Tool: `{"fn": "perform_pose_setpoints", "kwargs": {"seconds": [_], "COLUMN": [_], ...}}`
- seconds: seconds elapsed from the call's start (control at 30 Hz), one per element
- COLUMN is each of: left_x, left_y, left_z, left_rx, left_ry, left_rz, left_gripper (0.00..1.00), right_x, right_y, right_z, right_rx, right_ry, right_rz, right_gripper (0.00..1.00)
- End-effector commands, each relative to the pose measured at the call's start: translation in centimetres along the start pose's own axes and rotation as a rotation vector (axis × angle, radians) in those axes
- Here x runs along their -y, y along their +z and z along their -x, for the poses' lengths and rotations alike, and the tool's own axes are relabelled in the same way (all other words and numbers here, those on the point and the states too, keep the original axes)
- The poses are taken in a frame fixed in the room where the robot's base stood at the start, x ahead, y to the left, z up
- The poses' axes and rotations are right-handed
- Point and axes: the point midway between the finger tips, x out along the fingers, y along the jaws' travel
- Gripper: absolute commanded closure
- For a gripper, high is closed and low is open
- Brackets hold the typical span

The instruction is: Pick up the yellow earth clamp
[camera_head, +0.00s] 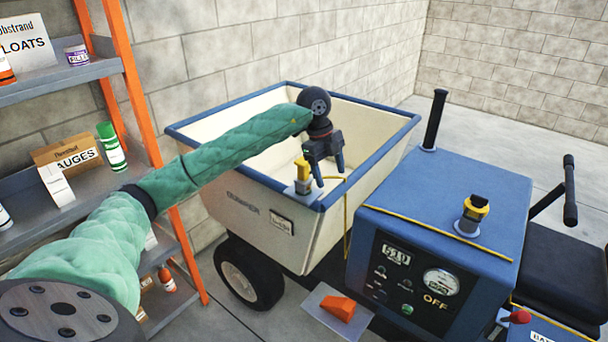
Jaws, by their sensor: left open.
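A yellow clamp-like piece (303,171) stands upright on a pale bracket at the front rim of the cream cart (252,215). My left gripper (329,177) points down just right of this piece, over the rim. Its two dark fingers are apart, with nothing seen between them. I cannot tell whether the gripper touches the piece. A second yellow and black piece (476,208) sits on a grey round base on top of the blue machine (430,205). I cannot tell for certain which one is the earth clamp. My right gripper is out of view.
A yellow cable (346,225) hangs by the cart, and a yellow line crosses the machine top. An orange wedge (338,308) lies on a grey plate below. Orange-framed shelves (140,95) stand at left.

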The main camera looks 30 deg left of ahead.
Motion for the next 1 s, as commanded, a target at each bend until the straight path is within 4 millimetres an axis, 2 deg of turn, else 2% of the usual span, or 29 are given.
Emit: {"fn": "perform_pose_setpoints", "kwargs": {"seconds": [0.03, 0.1, 0.2, 0.3, 0.5, 0.7, 0.8, 1.0], "left_x": [-0.4, -1.0, -1.7, -2.0, -2.2, -2.4, -2.5, -2.8], "left_y": [1.8, 3.6, 5.4, 6.1, 6.5, 6.8, 6.9, 7.3], "left_z": [1.8, 3.5, 5.1, 5.7, 4.7, 3.4, 3.0, 1.8], "left_rx": [0.070, 0.148, 0.220, 0.250, 0.256, 0.255, 0.254, 0.254], "left_ry": [0.021, 0.050, 0.073, 0.084, 0.088, 0.087, 0.086, 0.087], "left_rz": [0.048, 0.109, 0.169, 0.197, 0.203, 0.201, 0.200, 0.199], "left_gripper": [0.35, 0.35, 0.35, 0.35, 0.35, 0.35, 0.35, 0.35], "right_x": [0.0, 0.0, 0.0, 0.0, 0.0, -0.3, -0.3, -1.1], "right_y": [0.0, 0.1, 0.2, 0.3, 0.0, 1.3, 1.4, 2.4], "right_z": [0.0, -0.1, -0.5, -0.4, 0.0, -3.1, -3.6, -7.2], "right_rx": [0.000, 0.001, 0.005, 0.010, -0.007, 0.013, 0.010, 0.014], "right_ry": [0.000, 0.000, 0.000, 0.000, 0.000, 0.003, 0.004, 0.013], "right_rz": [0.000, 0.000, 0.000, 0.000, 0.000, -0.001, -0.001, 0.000], "right_gripper": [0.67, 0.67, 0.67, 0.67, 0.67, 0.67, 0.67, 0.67]}}
